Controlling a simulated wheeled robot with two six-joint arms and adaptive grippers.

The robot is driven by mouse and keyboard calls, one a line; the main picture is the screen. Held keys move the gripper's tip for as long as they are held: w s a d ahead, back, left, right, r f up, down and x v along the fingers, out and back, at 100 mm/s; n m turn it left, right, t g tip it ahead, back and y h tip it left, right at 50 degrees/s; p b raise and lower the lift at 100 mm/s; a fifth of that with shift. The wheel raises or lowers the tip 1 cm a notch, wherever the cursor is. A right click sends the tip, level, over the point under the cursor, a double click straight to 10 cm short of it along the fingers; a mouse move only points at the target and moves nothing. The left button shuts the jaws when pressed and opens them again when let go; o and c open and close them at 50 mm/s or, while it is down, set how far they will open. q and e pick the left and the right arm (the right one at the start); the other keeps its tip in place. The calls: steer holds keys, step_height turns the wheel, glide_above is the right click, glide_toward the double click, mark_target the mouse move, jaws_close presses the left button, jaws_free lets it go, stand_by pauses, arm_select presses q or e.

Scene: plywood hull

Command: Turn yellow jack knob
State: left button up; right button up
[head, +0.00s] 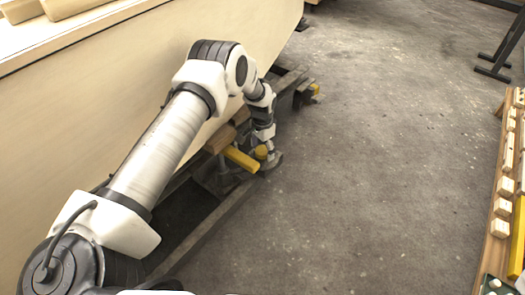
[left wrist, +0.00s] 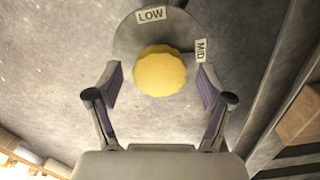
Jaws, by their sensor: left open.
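The yellow jack knob (left wrist: 161,71) is round with a scalloped edge. It sits on a grey round plate (left wrist: 128,37) with the labels LOW and MID. My left gripper (left wrist: 160,86) is open in the left wrist view, with one finger on each side of the knob's lower part and gaps between. In the head view the knob (head: 261,153) shows small beside a yellow bar (head: 241,159) on the jack, under the hull's edge. My left gripper (head: 268,146) is just above the knob there, pointing down. My right gripper is not in view.
The pale plywood hull (head: 130,65) stands close to the left of my arm. Dark beams run along the floor below it. A wooden bench (head: 496,240) with small blocks is at the right edge, and a dark metal stand (head: 503,50) is at upper right. The concrete floor between is clear.

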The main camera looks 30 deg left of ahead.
arm_select(q)
steer(key=shift+r, duration=0.1)
steer(key=shift+c, duration=0.4)
steer(key=c, duration=1.1)
steer(key=n+p, duration=0.3)
steer(key=shift+r, duration=0.15)
steer(key=n+p, duration=0.2)
steer(key=n, duration=0.3)
steer(key=n+p, duration=0.1)
steer(key=n, duration=0.4)
steer(key=shift+n+p, duration=0.55)
steer(key=shift+n, duration=1.85)
steer(key=shift+f, duration=0.2)
